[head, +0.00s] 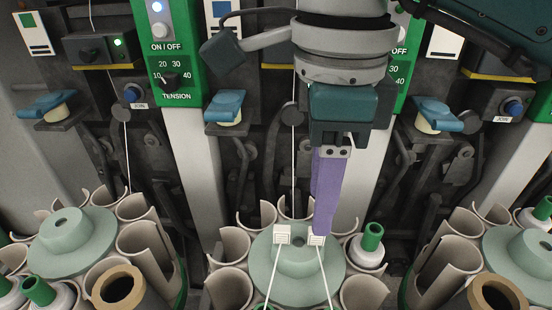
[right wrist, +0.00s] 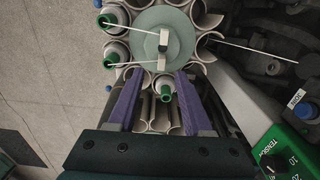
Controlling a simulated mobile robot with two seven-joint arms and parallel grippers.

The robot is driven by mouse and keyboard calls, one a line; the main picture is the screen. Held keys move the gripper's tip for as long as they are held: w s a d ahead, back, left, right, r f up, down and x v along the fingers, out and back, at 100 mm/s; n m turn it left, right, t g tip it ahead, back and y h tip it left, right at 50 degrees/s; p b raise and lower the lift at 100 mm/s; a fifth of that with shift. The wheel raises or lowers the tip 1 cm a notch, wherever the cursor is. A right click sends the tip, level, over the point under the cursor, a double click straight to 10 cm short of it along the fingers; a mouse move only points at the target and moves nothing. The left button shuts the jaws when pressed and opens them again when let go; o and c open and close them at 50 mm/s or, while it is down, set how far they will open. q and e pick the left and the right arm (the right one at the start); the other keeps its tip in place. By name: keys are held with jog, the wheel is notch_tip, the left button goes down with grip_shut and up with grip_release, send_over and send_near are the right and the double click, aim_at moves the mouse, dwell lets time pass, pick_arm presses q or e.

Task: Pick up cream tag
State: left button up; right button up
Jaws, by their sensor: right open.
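Two small pale tags, white to cream, sit above the round green hub (head: 265,278) in the head view: a left tag (head: 282,234) and a right tag (head: 316,239), each with a thin white thread. I cannot tell by colour which is the cream one. My right gripper (head: 322,230) points down with purple fingers, tips at the right tag and partly over it. In the right wrist view the open fingers (right wrist: 160,74) stand either side of the line to the near tag (right wrist: 161,64), just beyond the tips. The far tag (right wrist: 164,42) lies past it. My left gripper is not in view.
Beige open tubes (head: 229,246) ring the hub, one holding a green-topped bobbin (head: 371,238). Similar hubs stand left (head: 68,235) and right (head: 530,255). Green tension panels (head: 168,55) and blue-topped parts (head: 226,106) stand behind. A thread (head: 293,165) runs up behind the hub.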

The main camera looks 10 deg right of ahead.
notch_tip(320, 180, down, 5)
jog(key=shift+w+d+f, duration=0.1)
jog(key=shift+f, duration=0.1)
grip_shut()
dwell(0.4)
